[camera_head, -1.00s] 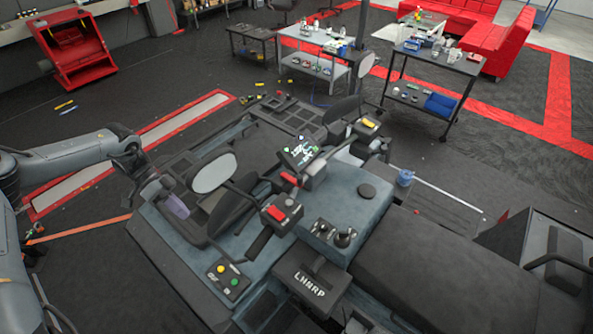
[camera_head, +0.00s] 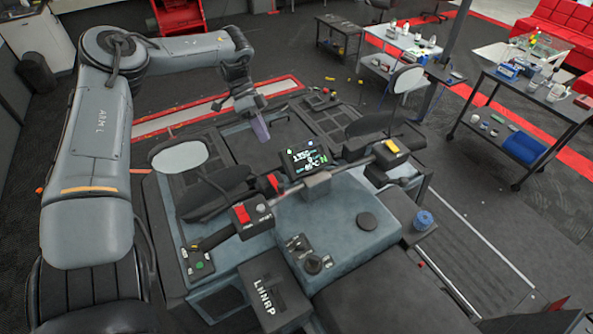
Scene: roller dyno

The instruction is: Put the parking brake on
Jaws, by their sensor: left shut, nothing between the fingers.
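The dark blue-grey vehicle (camera_head: 380,200) stands across the middle of the head view. Its handlebar carries a left switch block (camera_head: 243,213) with a red switch and a right block (camera_head: 391,146) with a yellow one. A lit display (camera_head: 305,158) sits between them. A gear housing (camera_head: 270,300) marked LHNRP is at the bottom. I cannot tell which control is the parking brake. My left gripper (camera_head: 261,134) is shut and empty, pointing down above the vehicle's front, beyond the handlebar and apart from it. My right gripper is not in view.
Mirrors stand at the left (camera_head: 180,157) and right (camera_head: 407,79) of the handlebar. A small panel (camera_head: 197,262) with coloured buttons and a round knob (camera_head: 312,263) are nearer me. A black cart (camera_head: 560,110) stands at the right. Open floor lies beyond the vehicle.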

